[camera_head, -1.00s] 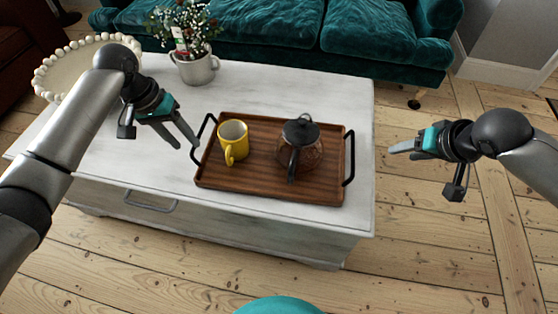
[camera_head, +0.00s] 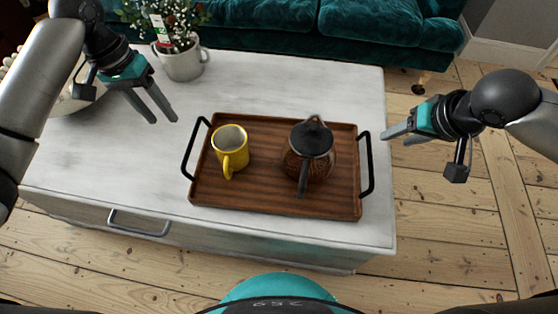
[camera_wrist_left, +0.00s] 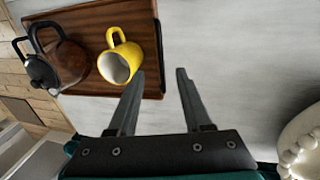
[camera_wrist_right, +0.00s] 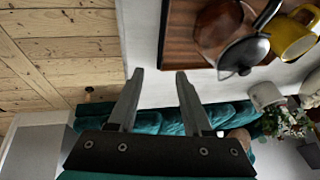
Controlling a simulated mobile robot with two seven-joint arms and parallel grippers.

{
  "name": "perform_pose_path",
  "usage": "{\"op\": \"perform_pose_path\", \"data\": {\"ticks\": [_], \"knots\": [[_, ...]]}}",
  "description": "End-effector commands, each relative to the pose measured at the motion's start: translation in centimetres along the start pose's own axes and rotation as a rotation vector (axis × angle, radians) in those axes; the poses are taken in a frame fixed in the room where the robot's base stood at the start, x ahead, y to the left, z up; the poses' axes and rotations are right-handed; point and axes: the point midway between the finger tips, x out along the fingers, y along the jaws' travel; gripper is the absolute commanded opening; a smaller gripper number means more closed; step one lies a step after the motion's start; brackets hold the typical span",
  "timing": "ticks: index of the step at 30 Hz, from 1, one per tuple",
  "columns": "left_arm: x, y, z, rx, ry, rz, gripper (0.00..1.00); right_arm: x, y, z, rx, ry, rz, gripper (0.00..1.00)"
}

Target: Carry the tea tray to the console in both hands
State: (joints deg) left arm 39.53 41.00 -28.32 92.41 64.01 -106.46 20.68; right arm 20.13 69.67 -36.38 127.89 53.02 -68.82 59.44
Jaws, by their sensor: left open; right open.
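The wooden tea tray (camera_head: 265,194) lies flat on the white low chest, with a black handle at each short end. A yellow mug (camera_head: 231,150) stands on its left part and a dark glass teapot (camera_head: 308,158) on its right part. My left gripper (camera_head: 164,119) is open and empty, up and left of the left handle (camera_head: 190,150). My right gripper (camera_head: 384,138) is open and empty, just right of the right handle (camera_head: 368,165) and apart from it. The left wrist view shows the tray (camera_wrist_left: 88,20) beyond the fingers; the right wrist view shows the tray's edge (camera_wrist_right: 178,40).
The white chest (camera_head: 300,90) carries a potted plant (camera_head: 180,60) and a beaded round tray (camera_head: 72,103) at its left back. A teal sofa (camera_head: 370,30) stands behind. Bare floorboards (camera_head: 450,220) lie open at right. No console is identifiable.

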Motion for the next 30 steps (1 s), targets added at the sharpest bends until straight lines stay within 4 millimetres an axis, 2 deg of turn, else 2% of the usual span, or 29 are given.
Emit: {"op": "perform_pose_path", "data": {"ticks": [9, 18, 24, 30], "knots": [[6.2, 0.0, 0.1, -0.001, -0.005, 0.001, 0.5, 6.1, -0.1, 0.1, 0.001, -0.002, -0.002, 0.5], [11.0, 0.0, 0.1, 0.0, -0.004, 0.0, 0.5, 11.0, -0.1, 0.0, 0.0, -0.001, -0.001, 0.5], [12.9, 0.0, 0.1, -0.001, -0.002, 0.0, 0.5, 12.9, -0.1, 0.0, -0.001, 0.0, -0.001, 0.5], [13.6, 0.0, 0.1, 0.0, -0.001, -0.001, 0.5, 13.6, 0.0, 0.0, -0.002, 0.001, 0.0, 0.5]]}}
